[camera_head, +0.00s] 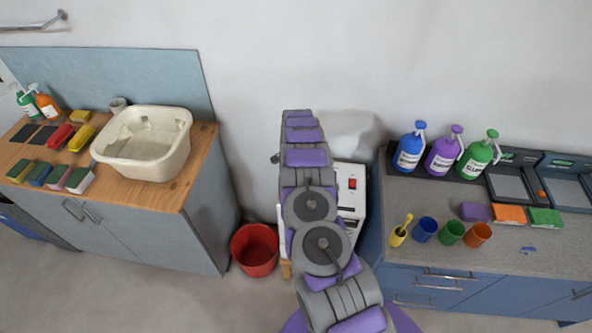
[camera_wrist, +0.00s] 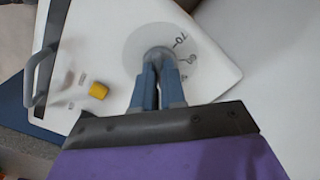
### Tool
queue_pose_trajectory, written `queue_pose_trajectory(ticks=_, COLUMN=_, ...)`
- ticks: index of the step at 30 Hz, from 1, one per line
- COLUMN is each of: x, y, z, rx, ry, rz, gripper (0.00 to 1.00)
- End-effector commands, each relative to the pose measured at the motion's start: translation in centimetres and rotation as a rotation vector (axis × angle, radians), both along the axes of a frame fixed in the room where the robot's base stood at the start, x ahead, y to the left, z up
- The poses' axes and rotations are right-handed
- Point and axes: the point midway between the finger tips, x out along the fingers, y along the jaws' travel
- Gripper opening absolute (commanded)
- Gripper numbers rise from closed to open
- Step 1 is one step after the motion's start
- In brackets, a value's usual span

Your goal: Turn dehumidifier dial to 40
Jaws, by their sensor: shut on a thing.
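The dehumidifier is a white appliance (camera_head: 349,205) behind my arm in the head view, with a red switch (camera_head: 352,184) on its front. In the wrist view its white panel (camera_wrist: 215,75) carries a round pale dial plate (camera_wrist: 135,50) with dark markings; 70 is readable, and another number beside it looks like 60. My gripper (camera_wrist: 158,62) is shut on the grey dial knob (camera_wrist: 158,52) at the plate's middle. The fingers cover much of the knob, so its pointer and setting cannot be told. My arm hides the gripper and dial in the head view.
A yellow knob (camera_wrist: 98,90) and a grey handle (camera_wrist: 42,75) sit left of the dial. A red bucket (camera_head: 254,250) stands left of the dehumidifier. A wooden-topped cabinet (camera_head: 203,150) is at left, a blue counter unit (camera_head: 450,290) at right.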

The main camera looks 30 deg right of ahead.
Motion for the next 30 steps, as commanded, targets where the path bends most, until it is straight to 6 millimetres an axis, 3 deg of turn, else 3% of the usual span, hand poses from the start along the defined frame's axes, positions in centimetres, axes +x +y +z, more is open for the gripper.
queue_pose_trajectory(ticks=19, x=0.26, y=0.01, z=0.11, rx=-0.002, ry=-0.007, rz=-0.052, gripper=0.00)
queue_pose_trajectory(ticks=20, x=0.26, y=0.01, z=0.11, rx=-0.002, ry=-0.007, rz=-0.052, gripper=0.12)
queue_pose_trajectory(ticks=21, x=0.26, y=0.01, z=0.11, rx=-0.002, ry=-0.007, rz=-0.052, gripper=0.15)
queue_pose_trajectory(ticks=27, x=0.10, y=0.01, z=0.09, rx=0.000, ry=-0.003, rz=-0.052, gripper=0.34)
queue_pose_trajectory(ticks=30, x=0.05, y=0.02, z=0.08, rx=0.000, ry=-0.003, rz=-0.052, gripper=0.36)
